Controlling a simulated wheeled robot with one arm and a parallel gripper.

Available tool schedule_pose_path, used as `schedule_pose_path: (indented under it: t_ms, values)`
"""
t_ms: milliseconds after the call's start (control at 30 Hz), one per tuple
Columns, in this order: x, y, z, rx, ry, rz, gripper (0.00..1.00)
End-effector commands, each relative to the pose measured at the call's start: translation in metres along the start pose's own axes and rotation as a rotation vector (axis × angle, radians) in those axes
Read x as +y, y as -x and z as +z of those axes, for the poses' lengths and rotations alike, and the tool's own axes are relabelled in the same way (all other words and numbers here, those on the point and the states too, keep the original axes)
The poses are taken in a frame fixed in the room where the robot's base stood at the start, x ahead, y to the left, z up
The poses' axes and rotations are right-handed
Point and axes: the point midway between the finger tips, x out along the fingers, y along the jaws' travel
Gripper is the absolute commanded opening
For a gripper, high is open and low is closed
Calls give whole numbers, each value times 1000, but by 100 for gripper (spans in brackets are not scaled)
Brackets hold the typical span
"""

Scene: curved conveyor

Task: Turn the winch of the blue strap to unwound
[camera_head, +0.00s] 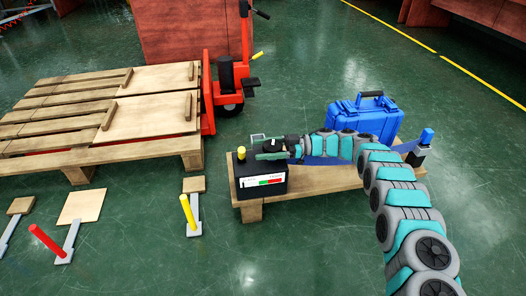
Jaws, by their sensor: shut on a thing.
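The winch (259,182) is a black box with a white, green and red label, at the left end of a low wooden bench (310,184). A yellow knob (241,153) stands upright at its top left. The blue strap (322,161) runs along the bench behind my arm, toward a dark fitting with a blue upright piece (427,137) at the right end. My gripper (264,148) is over the top of the winch and is shut on a part of it. The jaws are small and the exact part held is hidden.
A blue case (364,118) stands behind my arm on the right. A wooden pallet (70,125) with a red pallet jack (230,85) is at the left. Red (47,241) and yellow (188,214) handled levers stand on the floor at front left. Green floor is clear around the bench's front.

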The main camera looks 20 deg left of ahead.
Motion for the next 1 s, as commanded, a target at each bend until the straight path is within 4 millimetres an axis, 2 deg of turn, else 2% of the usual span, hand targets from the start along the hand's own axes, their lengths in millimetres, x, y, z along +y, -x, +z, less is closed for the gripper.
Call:
schedule_pose_path:
  t_ms: [400,1000]
  values:
    - [-4,-1,0,0,1,-100,22]
    - [-4,0,-2,2,0,-116,22]
